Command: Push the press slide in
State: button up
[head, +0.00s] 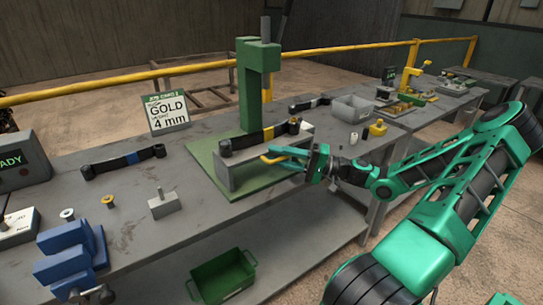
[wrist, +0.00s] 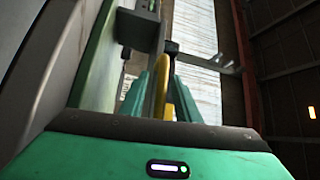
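The green press (head: 250,90) stands upright on a green base plate at the middle of the bench. A yellow handle (head: 272,159) shows at the block's front right. My gripper (head: 285,157) reaches in from the right at this handle. In the wrist view a yellow bar (wrist: 161,98) lies between my two fingers, which stand apart. I cannot tell whether they clamp it. The slide itself is mostly hidden.
A grey block with a pin (head: 163,204) and a blue fixture (head: 72,252) stand front left. A grey bin (head: 353,108) stands to the right. A green crate (head: 222,277) is below.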

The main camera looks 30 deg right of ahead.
jog(key=shift+x, duration=1.05)
